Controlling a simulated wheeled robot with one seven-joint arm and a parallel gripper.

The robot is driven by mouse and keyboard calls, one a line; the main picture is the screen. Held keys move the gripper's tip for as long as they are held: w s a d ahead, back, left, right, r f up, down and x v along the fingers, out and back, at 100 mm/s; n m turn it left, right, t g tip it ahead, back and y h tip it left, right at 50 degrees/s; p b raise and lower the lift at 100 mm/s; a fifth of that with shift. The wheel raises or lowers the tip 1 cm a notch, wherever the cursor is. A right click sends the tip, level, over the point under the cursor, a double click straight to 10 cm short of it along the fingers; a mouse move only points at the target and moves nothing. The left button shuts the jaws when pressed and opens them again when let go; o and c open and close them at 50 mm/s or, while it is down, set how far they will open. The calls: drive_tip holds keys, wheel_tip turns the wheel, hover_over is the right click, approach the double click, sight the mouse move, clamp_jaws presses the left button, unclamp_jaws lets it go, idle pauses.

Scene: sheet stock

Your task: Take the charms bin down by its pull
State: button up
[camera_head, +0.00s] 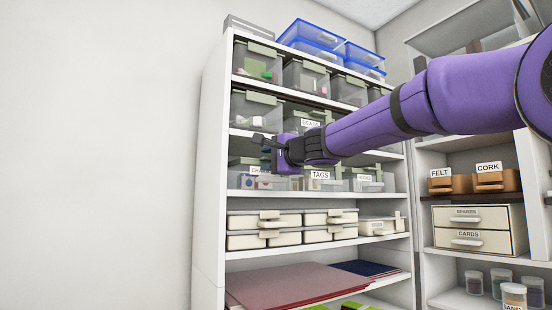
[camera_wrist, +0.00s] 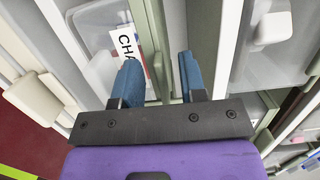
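The charms bin (camera_head: 258,184) is a clear grey bin on the middle shelf, at its left end. Its white label, partly covered, starts "CH". In the wrist view the bin (camera_wrist: 88,35) lies up and left, its label partly behind my left finger. A pale lump (camera_wrist: 103,68) beside the label looks like its pull, partly hidden. My gripper (camera_wrist: 160,84) is open, its blue fingers apart, with a grey-green bin edge visible beyond the gap. In the head view my gripper (camera_head: 264,140) is in front of the shelf, just above the charms label; I cannot tell whether it touches.
The tags bin (camera_head: 321,184) stands to the right on the same shelf. More lidded bins (camera_head: 256,110) fill the shelf above. Cream boxes (camera_head: 263,218) sit below. The shelf's left side panel (camera_head: 210,190) is near. The wall left of it is bare.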

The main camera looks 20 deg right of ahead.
drive_tip(key=shift+w, duration=0.1)
clamp_jaws()
idle(0.3)
drive_tip(key=shift+r, duration=0.25)
idle(0.5)
